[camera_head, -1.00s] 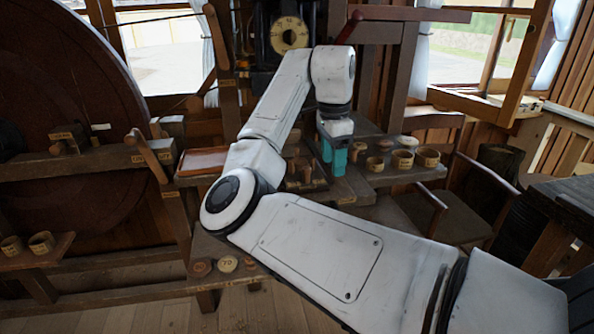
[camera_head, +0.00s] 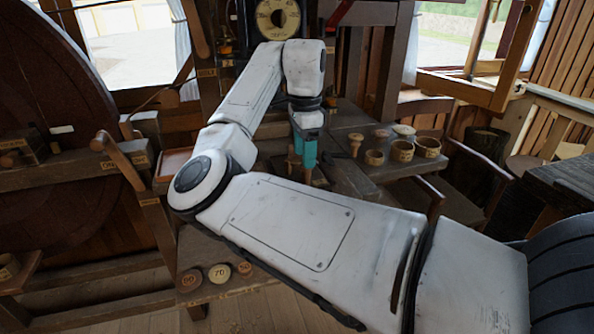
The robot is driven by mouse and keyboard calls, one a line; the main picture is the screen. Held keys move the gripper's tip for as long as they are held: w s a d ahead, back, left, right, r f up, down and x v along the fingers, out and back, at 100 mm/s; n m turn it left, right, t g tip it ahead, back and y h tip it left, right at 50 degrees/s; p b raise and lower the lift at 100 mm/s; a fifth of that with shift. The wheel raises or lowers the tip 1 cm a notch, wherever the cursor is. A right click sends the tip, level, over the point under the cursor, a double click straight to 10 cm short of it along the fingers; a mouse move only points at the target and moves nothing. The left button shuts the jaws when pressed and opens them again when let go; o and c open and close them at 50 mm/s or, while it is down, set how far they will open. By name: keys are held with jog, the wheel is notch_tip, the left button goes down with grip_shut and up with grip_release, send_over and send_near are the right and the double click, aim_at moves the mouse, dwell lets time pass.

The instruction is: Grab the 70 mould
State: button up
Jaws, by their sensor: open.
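The 70 mould (camera_head: 219,273) is a round, pale yellowish disc marked "70". It lies on a low wooden shelf (camera_head: 206,296) at the lower left, between two other discs. My gripper (camera_head: 306,165) has teal fingers and points down over the wooden bench, well above and to the right of the 70 mould. The fingers are open. A small wooden piece shows right by the fingertips, and I cannot tell whether they touch it.
A reddish disc marked 80 (camera_head: 190,280) and a smaller disc (camera_head: 245,268) flank the mould. Several wooden cups, such as one cup (camera_head: 402,150), stand on the bench to the right. My arm crosses just right of the low shelf. A large wooden wheel (camera_head: 60,110) fills the left.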

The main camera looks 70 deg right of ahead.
aim_at(298, 164)
jog(key=shift+s+f, duration=0.15)
jog(key=shift+f, duration=1.3)
jog(key=shift+s+f, duration=0.1)
jog(key=shift+f, duration=1.3)
grip_shut()
